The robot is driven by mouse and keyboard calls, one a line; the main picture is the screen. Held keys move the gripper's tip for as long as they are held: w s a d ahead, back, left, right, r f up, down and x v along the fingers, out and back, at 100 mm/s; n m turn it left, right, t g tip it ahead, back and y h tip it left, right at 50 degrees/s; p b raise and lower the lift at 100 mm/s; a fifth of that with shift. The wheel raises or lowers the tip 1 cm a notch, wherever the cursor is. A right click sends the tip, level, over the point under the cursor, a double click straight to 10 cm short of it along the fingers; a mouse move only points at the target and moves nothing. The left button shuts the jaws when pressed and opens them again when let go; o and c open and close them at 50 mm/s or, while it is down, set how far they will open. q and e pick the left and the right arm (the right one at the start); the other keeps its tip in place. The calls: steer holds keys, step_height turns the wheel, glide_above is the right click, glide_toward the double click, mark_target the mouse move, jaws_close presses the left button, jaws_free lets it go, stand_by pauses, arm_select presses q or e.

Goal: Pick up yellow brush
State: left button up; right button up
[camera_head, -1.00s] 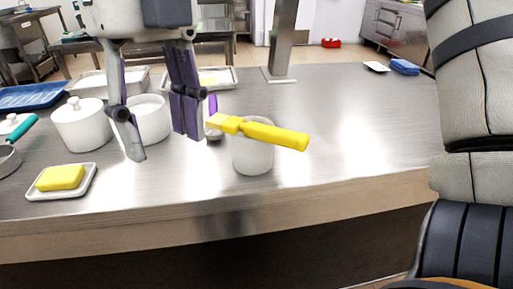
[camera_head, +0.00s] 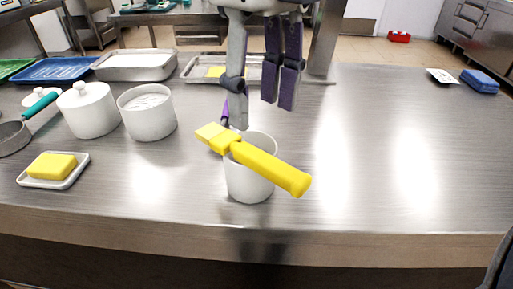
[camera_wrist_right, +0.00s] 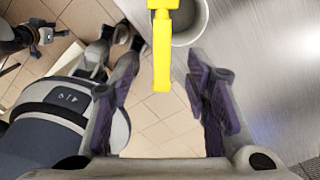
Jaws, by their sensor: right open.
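The yellow brush (camera_head: 262,164) lies across the rim of a white cup (camera_head: 248,187) near the table's front edge. Its bristle end points to the left and its handle to the right, toward the front. My right gripper (camera_head: 262,115) is open and empty in the head view, above and behind the cup. In the right wrist view, the brush handle (camera_wrist_right: 162,50) shows at the top, ahead of and between the open fingers of the right gripper (camera_wrist_right: 165,90), and the cup (camera_wrist_right: 190,25) is beside it. My left gripper is not seen in the head view.
On the left stand a lidded white pot (camera_head: 88,112), a white bowl (camera_head: 148,115) and a small dish (camera_head: 72,180) with a yellow block (camera_head: 52,166). Metal trays (camera_head: 136,66) and a blue tray (camera_head: 55,71) lie behind.

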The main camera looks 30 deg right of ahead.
mark_target(262, 156)
step_height(262, 156, down, 8)
steer(key=shift+s, duration=0.15)
jaws_close()
